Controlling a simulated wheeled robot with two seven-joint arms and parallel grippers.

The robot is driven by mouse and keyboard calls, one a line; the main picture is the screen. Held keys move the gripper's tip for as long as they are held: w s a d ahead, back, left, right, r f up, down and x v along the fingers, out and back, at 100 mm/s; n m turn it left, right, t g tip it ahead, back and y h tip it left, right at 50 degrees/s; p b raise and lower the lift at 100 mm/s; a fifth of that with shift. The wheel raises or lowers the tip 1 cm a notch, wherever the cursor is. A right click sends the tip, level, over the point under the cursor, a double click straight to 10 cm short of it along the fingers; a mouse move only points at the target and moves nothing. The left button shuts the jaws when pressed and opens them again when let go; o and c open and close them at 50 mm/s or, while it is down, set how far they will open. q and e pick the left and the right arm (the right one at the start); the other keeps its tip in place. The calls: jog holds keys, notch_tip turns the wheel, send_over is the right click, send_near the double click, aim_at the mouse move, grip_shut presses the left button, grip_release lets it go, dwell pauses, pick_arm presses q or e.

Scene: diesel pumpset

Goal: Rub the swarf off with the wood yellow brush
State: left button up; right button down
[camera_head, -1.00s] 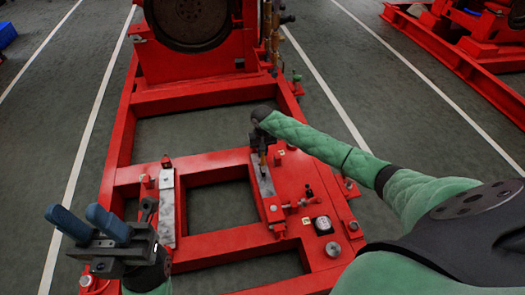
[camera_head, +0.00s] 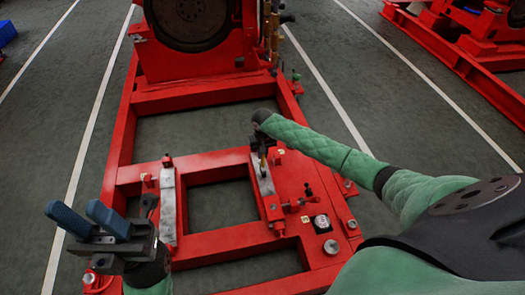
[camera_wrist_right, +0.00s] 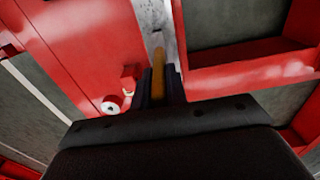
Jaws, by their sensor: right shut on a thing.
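My right gripper (camera_head: 262,150) is shut on the yellow wooden brush, whose handle (camera_wrist_right: 158,75) shows between the dark fingers in the right wrist view. It is over the right grey metal pad (camera_head: 264,183) of the red frame. The brush's bristles are hidden, so I cannot tell whether they touch the pad. The same pad shows in the right wrist view (camera_wrist_right: 150,15). No swarf can be made out clearly at this size. My left gripper (camera_head: 85,219), with two blue fingers apart, is open and empty at the lower left.
The red base frame (camera_head: 205,160) has open gaps between its beams. A second grey pad (camera_head: 168,212) lies left. Small red fittings and a black-and-white knob (camera_head: 321,223) stand near the right pad. A large flywheel (camera_head: 190,22) rises at the back.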

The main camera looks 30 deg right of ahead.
jog(key=shift+s+a+r+p, duration=0.15)
jog(key=shift+s+p, duration=0.3)
jog(key=shift+p, duration=0.5)
jog(key=shift+s, duration=0.2)
jog(key=shift+p, duration=0.35)
